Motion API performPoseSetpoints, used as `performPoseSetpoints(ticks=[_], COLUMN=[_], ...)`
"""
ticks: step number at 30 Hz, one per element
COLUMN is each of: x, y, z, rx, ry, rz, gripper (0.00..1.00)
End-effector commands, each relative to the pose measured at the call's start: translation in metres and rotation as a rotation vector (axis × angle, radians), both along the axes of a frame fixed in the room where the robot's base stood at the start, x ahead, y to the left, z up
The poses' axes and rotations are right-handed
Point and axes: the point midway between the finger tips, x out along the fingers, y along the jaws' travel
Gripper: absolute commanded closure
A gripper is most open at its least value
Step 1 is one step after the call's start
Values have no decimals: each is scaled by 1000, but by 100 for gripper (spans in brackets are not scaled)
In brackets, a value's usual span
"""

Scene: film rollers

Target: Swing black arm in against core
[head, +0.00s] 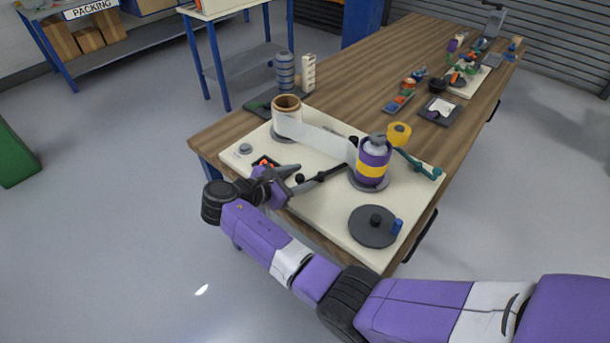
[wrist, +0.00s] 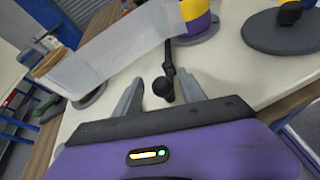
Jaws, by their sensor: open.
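The black arm (head: 325,174) lies over the cream board, its ball-knob end pointing left and its other end close to the core. The core (head: 373,163) is a purple and yellow cylinder, upright on a grey disc, with a grey top. It also shows at the top of the wrist view (wrist: 197,14). The black arm's far end is partly hidden behind the film in the wrist view.
A pale film (head: 318,136) runs from a brown roll (head: 287,104) toward the core. A teal arm (head: 418,164) and yellow roller (head: 399,133) stand behind the core. A grey disc with a black knob (head: 374,228) and a blue peg (head: 397,227) are front right.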

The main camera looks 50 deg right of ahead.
Motion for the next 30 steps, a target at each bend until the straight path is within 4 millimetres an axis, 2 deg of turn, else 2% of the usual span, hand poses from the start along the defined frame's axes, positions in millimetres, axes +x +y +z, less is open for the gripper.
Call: performPoseSetpoints(ticks=[3, 10, 30], x=[3, 6, 6], y=[20, 45, 50], z=[8, 18, 20], rx=[0, 0, 0], ry=[-2, -3, -2], rz=[5, 4, 3], gripper=[52, 52, 52])
